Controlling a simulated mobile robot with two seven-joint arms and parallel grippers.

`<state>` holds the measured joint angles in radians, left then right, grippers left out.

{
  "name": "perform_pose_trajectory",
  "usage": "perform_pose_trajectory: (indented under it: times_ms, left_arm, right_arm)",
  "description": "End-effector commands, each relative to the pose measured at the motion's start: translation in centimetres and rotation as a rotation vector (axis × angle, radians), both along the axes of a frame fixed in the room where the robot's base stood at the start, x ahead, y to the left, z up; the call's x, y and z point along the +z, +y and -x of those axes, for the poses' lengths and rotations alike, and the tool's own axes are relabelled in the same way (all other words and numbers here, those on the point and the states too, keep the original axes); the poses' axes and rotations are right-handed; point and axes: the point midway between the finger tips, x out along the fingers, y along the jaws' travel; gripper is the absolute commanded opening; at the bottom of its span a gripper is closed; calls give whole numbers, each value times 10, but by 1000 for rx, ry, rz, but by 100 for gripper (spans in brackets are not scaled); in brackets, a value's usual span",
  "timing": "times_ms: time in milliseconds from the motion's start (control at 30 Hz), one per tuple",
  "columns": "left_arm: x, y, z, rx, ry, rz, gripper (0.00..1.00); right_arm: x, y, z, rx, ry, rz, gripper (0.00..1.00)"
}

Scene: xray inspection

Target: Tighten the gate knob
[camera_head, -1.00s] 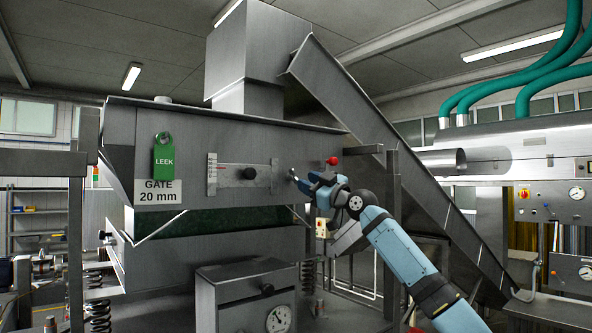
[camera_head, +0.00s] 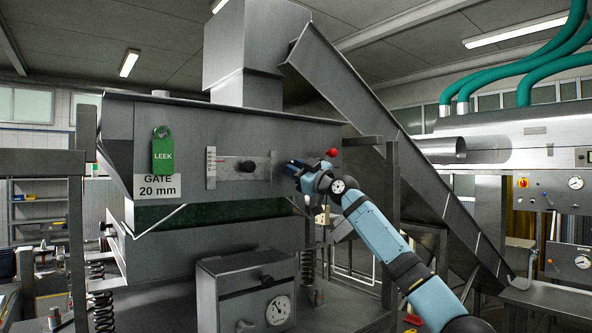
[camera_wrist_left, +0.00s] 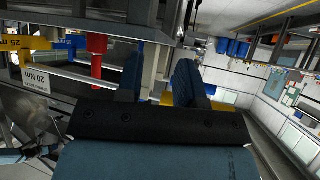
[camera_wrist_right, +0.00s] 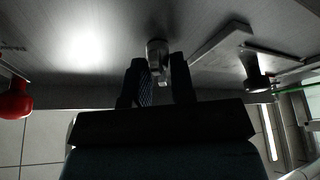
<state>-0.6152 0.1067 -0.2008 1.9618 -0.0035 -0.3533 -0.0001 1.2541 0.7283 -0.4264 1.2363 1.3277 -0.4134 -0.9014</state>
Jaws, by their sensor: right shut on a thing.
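The black knob also shows there (camera_wrist_right: 257,82), apart from the fingers. My left gripper (camera_wrist_left: 158,85) shows only in the left wrist view, its fingers apart with nothing seen between them.
A green "LEEK" tag (camera_head: 163,156) hangs left of the plate. A red knob (camera_head: 331,153) sits right of my right gripper, and a sloping chute (camera_head: 390,150) runs behind it. A dial box (camera_head: 246,290) stands below. In the left wrist view a red post (camera_wrist_left: 97,62) is near the left fingers.

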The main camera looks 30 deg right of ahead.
Motion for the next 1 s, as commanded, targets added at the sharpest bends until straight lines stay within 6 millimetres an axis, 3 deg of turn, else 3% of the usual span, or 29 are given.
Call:
perform_pose_trajectory:
  times_ms: [367,1000]
  left_arm:
    - [-1,0,4,-1,5,1,34]
    - [-3,-1,6,-3,11,-1,34]
  right_arm:
    - [1,1,0,1,7,-130,0]
    - [1,1,0,3,52,-717,0]
